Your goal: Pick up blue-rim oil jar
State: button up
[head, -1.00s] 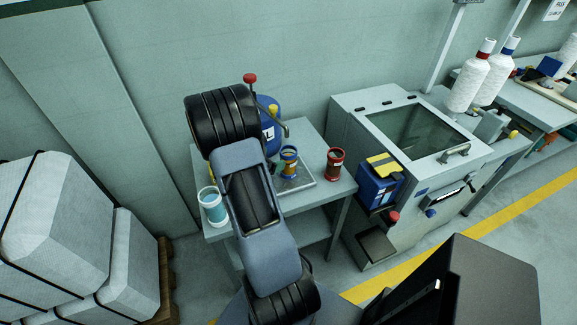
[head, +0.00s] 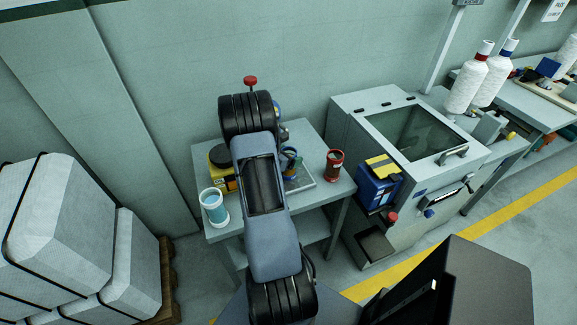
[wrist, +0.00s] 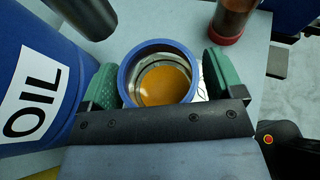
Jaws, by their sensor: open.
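The blue-rim oil jar (wrist: 158,54) is seen from above in the wrist view, with a blue rim and amber oil inside. My gripper (wrist: 160,78) is open, with one green finger on each side of the jar. The jar is between the fingers, closer to the left one, and I cannot tell if that finger touches it. In the head view the jar (head: 290,156) shows on the tray, partly hidden behind my arm. The gripper itself is hidden there.
A blue OIL drum (wrist: 35,85) stands close on the left in the wrist view. A red-rim jar (head: 335,163) is to the right, and a white-and-teal jar (head: 214,207) is at the table's left front. A yellow-and-black object (head: 221,170) sits behind it. The metal tray (head: 304,180) lies under the oil jar.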

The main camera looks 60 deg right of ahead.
jog(key=c, duration=1.6)
jog(key=shift+r, duration=0.15)
